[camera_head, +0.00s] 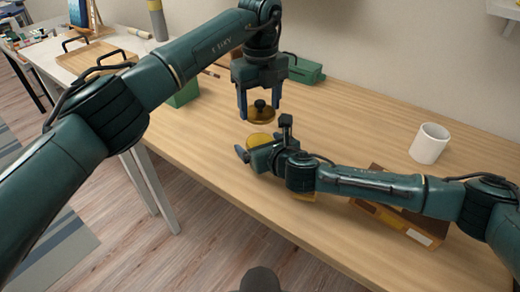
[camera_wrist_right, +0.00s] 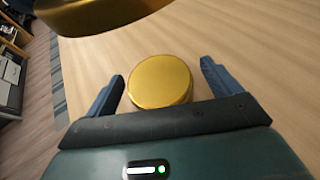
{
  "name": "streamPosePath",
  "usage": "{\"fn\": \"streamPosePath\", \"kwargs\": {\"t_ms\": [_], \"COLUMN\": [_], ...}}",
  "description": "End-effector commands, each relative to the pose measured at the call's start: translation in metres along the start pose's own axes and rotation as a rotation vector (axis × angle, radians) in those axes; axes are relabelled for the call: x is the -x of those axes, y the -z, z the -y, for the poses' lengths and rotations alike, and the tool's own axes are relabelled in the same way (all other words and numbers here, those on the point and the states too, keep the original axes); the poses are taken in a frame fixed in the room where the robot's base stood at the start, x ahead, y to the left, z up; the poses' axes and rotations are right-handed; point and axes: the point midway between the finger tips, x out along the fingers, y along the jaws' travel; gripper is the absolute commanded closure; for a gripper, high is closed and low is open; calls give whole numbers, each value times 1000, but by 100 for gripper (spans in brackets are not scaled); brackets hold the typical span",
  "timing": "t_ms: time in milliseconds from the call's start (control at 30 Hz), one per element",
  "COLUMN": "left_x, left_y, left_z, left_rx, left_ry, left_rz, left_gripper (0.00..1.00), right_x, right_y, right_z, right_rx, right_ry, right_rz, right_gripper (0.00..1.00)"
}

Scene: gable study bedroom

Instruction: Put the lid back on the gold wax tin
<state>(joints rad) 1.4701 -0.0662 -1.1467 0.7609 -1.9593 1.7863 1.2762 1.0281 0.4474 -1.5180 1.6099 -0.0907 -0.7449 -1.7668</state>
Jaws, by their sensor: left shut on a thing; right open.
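My left gripper (camera_head: 259,112) is shut on the gold lid (camera_head: 261,117), which has a dark knob on top, and holds it above the table. In the right wrist view the lid (camera_wrist_right: 90,14) is cut off at the top left. The round gold wax tin (camera_head: 258,140) stands on the table below the lid, apart from it. My right gripper (camera_head: 263,140) is open beside the tin and partly hides it. In the right wrist view the tin (camera_wrist_right: 160,80) sits between the spread fingers, with gaps on both sides.
A white mug (camera_head: 429,143) stands on the right of the wooden table (camera_head: 350,120). A brown box (camera_head: 400,222) lies under my right forearm. A green case (camera_head: 305,69) is at the back and a green block (camera_head: 184,93) at the left. Bare tabletop lies between tin and mug.

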Motion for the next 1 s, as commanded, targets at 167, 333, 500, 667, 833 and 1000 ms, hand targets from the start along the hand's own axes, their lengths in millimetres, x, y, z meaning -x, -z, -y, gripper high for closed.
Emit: {"fn": "streamPosePath", "kwargs": {"t_ms": [167, 333, 500, 667, 833, 1000], "left_x": [0, 0, 0, 0, 0, 0], "left_y": [0, 0, 0, 0, 0, 0], "left_z": [0, 0, 0, 0, 0, 0], "left_rx": [0, 0, 0, 0, 0, 0], "left_ry": [0, 0, 0, 0, 0, 0], "left_rz": [0, 0, 0, 0, 0, 0], "left_gripper": [58, 58, 58, 58, 58, 58], "right_x": [0, 0, 0, 0, 0, 0], "right_y": [0, 0, 0, 0, 0, 0], "right_z": [0, 0, 0, 0, 0, 0], "right_rx": [0, 0, 0, 0, 0, 0], "right_ry": [0, 0, 0, 0, 0, 0], "right_rz": [0, 0, 0, 0, 0, 0], "right_gripper": [14, 28, 41, 55, 68, 77]}}
